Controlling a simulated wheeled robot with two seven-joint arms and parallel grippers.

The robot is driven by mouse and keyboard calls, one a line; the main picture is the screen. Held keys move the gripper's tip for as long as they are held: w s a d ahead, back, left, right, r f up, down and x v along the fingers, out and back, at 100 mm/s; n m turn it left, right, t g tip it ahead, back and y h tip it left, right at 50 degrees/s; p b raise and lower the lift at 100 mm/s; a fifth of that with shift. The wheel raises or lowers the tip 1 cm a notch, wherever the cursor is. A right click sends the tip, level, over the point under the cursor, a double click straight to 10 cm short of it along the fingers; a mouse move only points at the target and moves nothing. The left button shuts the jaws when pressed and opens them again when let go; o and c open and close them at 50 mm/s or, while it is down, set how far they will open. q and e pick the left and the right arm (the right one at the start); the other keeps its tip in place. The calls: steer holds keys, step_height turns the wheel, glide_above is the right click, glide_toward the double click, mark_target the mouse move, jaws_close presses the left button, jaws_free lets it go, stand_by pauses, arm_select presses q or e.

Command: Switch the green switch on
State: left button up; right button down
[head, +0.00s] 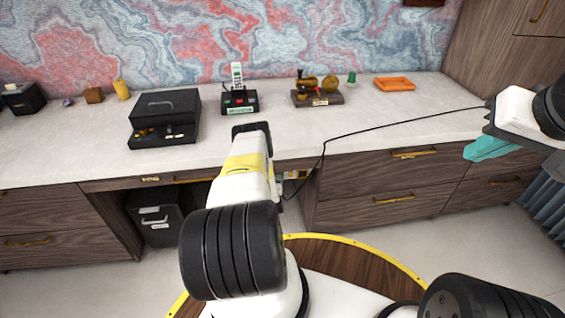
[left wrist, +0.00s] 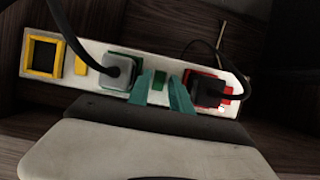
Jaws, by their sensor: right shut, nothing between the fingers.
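A white power strip (left wrist: 50,84) lies across the left wrist view, with yellow, green and red sockets, each beside a switch of its own colour. The small green switch (left wrist: 159,80) is between the green socket, which holds a grey plug (left wrist: 118,70), and the red socket. My left gripper (left wrist: 162,77) is open, its teal fingertips on either side of the green switch; I cannot tell whether they touch it. In the head view my left arm hides this gripper. A strip end (head: 297,174) shows below the desk edge. My right gripper (head: 490,148) is shut and empty at the right.
A black plug (left wrist: 210,92) with a cable sits in the red socket. On the desk (head: 385,135) stand a black box (head: 165,105), a phone on a base (head: 238,100), a wooden stand and an orange tray (head: 394,84). A cable crosses the desk. A dark bin (head: 155,220) stands underneath.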

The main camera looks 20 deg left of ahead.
arm_select(q)
jaws_close()
steer(key=shift+f+t+y, duration=0.2)
steer(key=shift+t+y, duration=0.15)
steer(key=shift+t, duration=0.3)
steer(key=shift+f+t+y, duration=0.2)
steer(key=shift+t+y, duration=0.15)
steer(key=shift+t, duration=0.3)
steer(key=shift+o, duration=0.3)
jaws_free()
steer(key=shift+s, duration=0.1)
steer(key=v, duration=0.7)
steer(key=shift+s+d, duration=0.25)
steer(key=shift+s, duration=0.05)
